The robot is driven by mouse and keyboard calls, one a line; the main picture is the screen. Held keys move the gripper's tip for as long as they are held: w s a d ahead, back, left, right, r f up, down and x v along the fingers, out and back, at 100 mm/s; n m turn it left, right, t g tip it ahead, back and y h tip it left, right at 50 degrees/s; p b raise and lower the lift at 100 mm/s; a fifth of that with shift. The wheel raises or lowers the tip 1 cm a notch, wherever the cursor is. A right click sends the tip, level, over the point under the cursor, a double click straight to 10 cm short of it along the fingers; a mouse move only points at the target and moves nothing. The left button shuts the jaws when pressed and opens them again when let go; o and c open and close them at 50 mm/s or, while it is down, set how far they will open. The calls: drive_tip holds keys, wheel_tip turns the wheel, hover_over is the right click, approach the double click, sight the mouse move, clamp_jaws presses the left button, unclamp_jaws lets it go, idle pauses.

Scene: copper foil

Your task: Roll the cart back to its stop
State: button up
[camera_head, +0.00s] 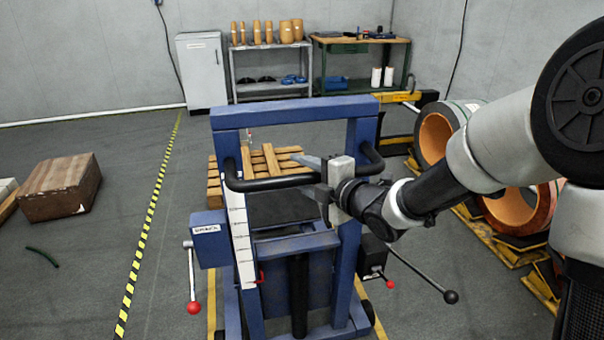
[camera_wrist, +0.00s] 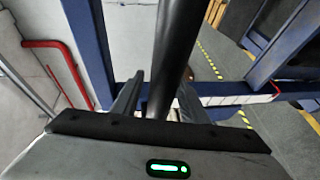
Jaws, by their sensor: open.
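The cart (camera_head: 295,110) is a blue upright frame with a black handle bar (camera_head: 270,184) across its near side, standing at the picture's centre. My gripper (camera_head: 315,177) comes in from the right at the bar's right half. In the wrist view the bar (camera_wrist: 178,35) runs between the two fingers of my gripper (camera_wrist: 160,92), which are apart. I cannot tell whether either finger touches it. Yellow floor strips (camera_head: 212,310) show beside the cart's base. I cannot make out a stop; the cart hides the floor behind it.
Levers with a red knob (camera_head: 194,307) and a black knob (camera_head: 451,297) stick out from the cart. Copper-coloured rolls (camera_head: 437,135) lie on yellow cradles at the right. A wooden pallet (camera_head: 213,180) is behind the cart.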

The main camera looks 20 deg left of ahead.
clamp_jaws()
drive_tip(key=shift+w+a+b, duration=0.35)
drive_tip(key=shift+w, duration=0.3)
drive_tip(key=shift+w+a+b, duration=0.35)
drive_tip(key=shift+w, duration=0.25)
unclamp_jaws()
drive_tip(key=shift+s, duration=0.1)
drive_tip(key=shift+d, duration=0.15)
drive_tip(key=p+v, duration=0.2)
drive_tip(key=v, duration=1.5)
drive_tip(key=shift+r+p, duration=0.15)
drive_tip(key=shift+p, duration=0.15)
drive_tip(key=shift+d, duration=0.1)
